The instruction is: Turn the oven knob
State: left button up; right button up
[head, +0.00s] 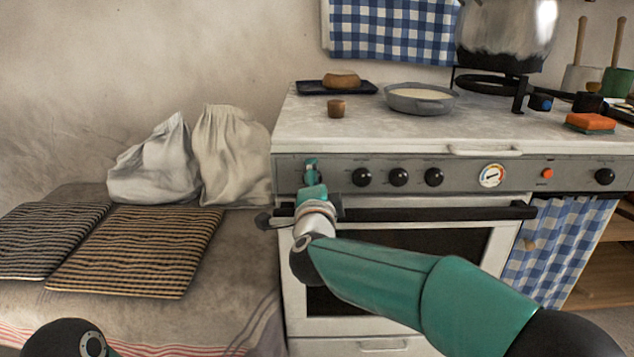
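The oven (470,250) is white with a grey control panel (460,176) along its top front. Three black knobs sit in a row on the panel: one left (361,177), one middle (398,177) and one right (434,177). Another black knob (604,177) is at the far right. My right gripper (311,168) is in front of the panel's left end, left of the row. It covers that part of the panel, so I cannot see whether a knob is behind it or whether it touches one. Its finger opening is unclear. My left gripper is out of view.
A black oven handle (440,213) runs just below the panel. A grey pan (420,99), a small brown cup (336,108) and a loaf on a dark tray (311,87) stand on top. White sacks (232,155) and striped mats (140,250) lie on the bench at left.

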jog(key=shift+a+r, duration=0.1)
jog(key=shift+a, duration=0.05)
jog(key=shift+s, duration=0.15)
jog(key=shift+s, duration=0.3)
jog(key=s, duration=1.1)
